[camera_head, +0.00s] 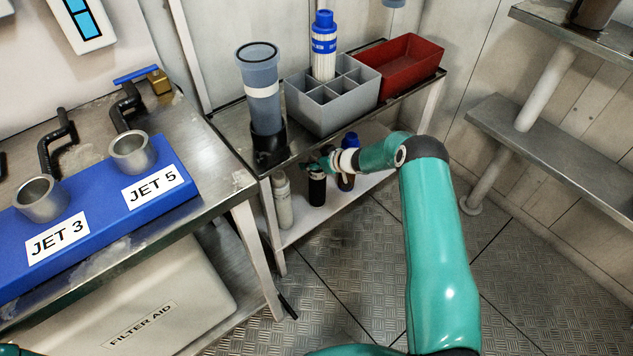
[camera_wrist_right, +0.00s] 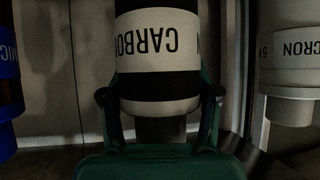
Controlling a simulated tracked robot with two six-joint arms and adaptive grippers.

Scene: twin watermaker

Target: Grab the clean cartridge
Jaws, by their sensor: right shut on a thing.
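My right gripper (camera_head: 326,163) reaches to the lower shelf of the rack. It is shut on a black cartridge (camera_head: 316,188) with a white band. In the right wrist view the fingers (camera_wrist_right: 160,108) sit on both sides of this cartridge (camera_wrist_right: 158,85), whose label reads CARBON upside down. A white cartridge (camera_head: 283,198) stands to its left in the head view, and a blue-topped one (camera_head: 348,172) to its right, partly hidden by my arm. A white cartridge with blue cap and band (camera_head: 323,50) stands in the grey divided crate (camera_head: 320,118). My left gripper is out of view.
The upper shelf also holds a red bin (camera_head: 412,66) and a grey housing (camera_head: 262,95) in a black holder. A bench with a blue block (camera_head: 100,205) labelled JET 3 and JET 5 stands left. Metal shelves (camera_head: 560,150) are at right. The floor between is clear.

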